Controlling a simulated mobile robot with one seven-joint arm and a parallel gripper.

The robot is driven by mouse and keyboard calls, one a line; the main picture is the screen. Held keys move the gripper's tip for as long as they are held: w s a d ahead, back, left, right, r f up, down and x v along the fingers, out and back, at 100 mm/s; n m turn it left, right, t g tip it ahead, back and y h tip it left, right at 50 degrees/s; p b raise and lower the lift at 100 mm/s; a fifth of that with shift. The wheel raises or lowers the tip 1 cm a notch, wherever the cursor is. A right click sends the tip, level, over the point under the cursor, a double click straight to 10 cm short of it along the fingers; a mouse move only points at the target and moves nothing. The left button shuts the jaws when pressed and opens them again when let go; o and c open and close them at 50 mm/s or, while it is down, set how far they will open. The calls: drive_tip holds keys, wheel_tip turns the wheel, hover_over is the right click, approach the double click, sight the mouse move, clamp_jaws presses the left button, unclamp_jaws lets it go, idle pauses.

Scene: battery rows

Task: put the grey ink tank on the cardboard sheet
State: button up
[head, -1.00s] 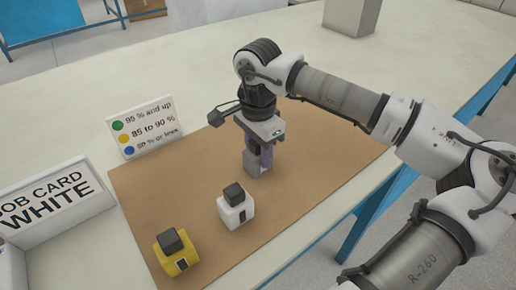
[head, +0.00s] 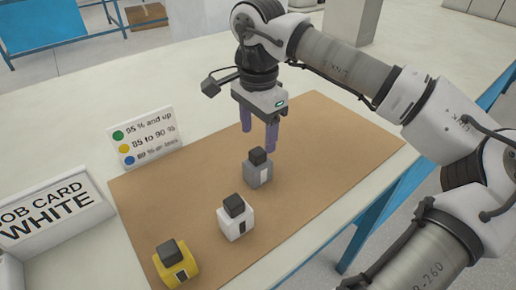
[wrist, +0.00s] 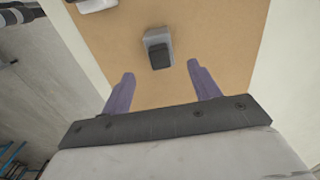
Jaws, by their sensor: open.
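The grey ink tank (head: 257,174) with its dark cap stands upright on the brown cardboard sheet (head: 330,140), behind the white tank. It also shows in the wrist view (wrist: 157,46), ahead of the fingertips and between their lines. My gripper (head: 258,140) is open, with its purple fingers empty, above and just behind the grey tank. In the wrist view both fingers (wrist: 163,78) are spread apart with bare cardboard between them.
A white tank (head: 235,223) and a yellow tank (head: 175,268) stand on the sheet toward the front left. A colour-key sign (head: 143,137) and a job card reading WHITE (head: 50,210) stand left of the sheet. The sheet's right part is bare.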

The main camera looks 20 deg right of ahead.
drive_tip(key=shift+r, duration=1.85)
idle(0.6)
